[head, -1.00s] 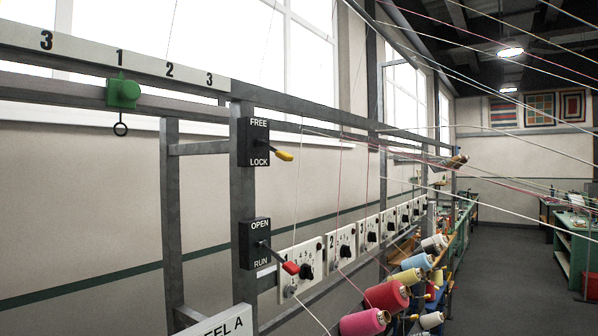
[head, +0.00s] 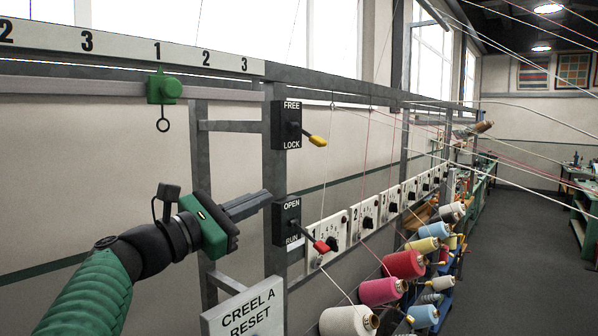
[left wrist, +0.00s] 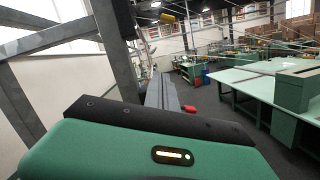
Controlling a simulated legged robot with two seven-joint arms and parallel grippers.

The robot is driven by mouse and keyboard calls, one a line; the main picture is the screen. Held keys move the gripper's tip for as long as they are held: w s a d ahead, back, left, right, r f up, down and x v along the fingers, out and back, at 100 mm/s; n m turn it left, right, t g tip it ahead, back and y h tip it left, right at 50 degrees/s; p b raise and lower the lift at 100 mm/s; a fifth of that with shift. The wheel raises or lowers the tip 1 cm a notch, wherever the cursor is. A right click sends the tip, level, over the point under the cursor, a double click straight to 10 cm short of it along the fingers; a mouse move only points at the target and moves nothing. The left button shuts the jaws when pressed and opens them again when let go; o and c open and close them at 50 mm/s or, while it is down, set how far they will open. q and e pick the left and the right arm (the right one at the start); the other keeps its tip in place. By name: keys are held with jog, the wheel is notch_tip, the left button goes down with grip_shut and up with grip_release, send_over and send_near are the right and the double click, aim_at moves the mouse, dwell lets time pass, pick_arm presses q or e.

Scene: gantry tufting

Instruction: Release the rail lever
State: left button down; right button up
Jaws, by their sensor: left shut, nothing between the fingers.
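A black box marked FREE above and LOCK below (head: 286,125) is fixed to a grey upright post. Its yellow-tipped lever (head: 318,140) sticks out to the right and points slightly down, toward the LOCK side. The yellow tip also shows at the top of the left wrist view (left wrist: 167,17). My left gripper (head: 262,203) is shut and empty, its fingers pointing right, beside the post and below the FREE/LOCK box. It is apart from the yellow lever. The fingers also show in the left wrist view (left wrist: 164,93). My right gripper is in neither view.
Below is an OPEN/RUN box (head: 286,220) with a red-tipped lever (head: 322,247), close to my fingers. A green carriage (head: 163,89) hangs on the rail above my arm. Numbered dials, yarn cones (head: 404,264) and strung threads lie to the right.

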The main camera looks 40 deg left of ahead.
aim_at(307, 135)
pick_arm(q)
jog(key=w+d+r+p, duration=0.4)
jog(key=w+r+p, duration=0.4)
jog(key=w, duration=0.1)
jog(key=shift+d+t, duration=0.25)
jog(key=shift+t, duration=0.05)
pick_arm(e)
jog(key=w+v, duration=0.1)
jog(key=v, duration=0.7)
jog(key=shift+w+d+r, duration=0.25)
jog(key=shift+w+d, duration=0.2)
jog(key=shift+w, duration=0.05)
pick_arm(q)
jog(key=shift+a, duration=0.1)
